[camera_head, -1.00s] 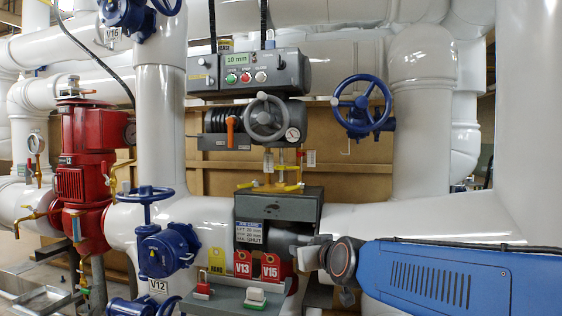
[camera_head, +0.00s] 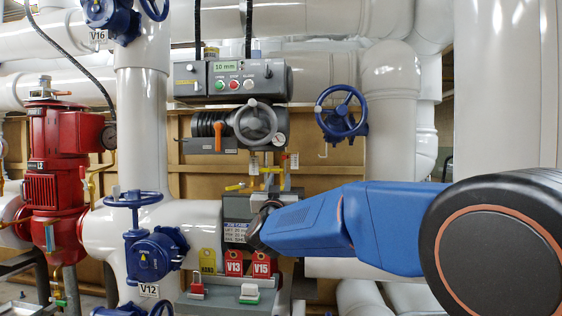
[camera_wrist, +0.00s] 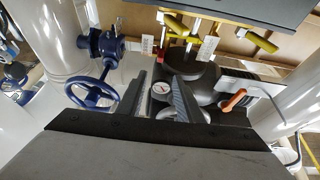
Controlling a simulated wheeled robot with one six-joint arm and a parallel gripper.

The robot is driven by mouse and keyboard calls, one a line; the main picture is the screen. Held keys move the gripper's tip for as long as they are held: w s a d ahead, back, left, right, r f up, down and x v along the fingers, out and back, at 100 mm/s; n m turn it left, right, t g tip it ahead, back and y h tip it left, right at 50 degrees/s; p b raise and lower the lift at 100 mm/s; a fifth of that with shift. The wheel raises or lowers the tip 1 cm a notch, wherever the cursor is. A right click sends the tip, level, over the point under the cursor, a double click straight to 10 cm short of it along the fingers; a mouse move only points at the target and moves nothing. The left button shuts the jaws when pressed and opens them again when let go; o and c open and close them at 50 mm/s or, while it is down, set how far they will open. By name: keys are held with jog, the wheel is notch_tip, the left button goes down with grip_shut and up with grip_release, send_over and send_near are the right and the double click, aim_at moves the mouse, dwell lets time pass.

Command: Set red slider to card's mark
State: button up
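The red slider (camera_head: 197,283) sits near the left end of a grey sloped panel (camera_head: 218,303) at the lower middle of the head view. A green-and-white slider or switch (camera_head: 249,292) is to its right. The job card (camera_head: 236,233) hangs above the panel; its small print is hard to read now, and a line in it looks like "LIFT 20 mm". My gripper (camera_head: 261,228) is just right of the card, above the panel, apart from the red slider. In the wrist view my gripper (camera_wrist: 162,82) has its fingers spread with nothing between them. I cannot pick out the red slider there.
Red tags V13 (camera_head: 233,262) and V15 (camera_head: 264,264) and a yellow tag (camera_head: 208,260) hang behind the panel. A control box (camera_head: 235,78) shows 10 mm. A grey handwheel (camera_head: 256,122), blue valve wheel (camera_head: 136,199) and white pipes crowd the area.

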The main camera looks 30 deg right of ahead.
aim_at(284, 159)
jog(key=x, duration=1.5)
jog(key=shift+w+d, duration=0.25)
grip_shut()
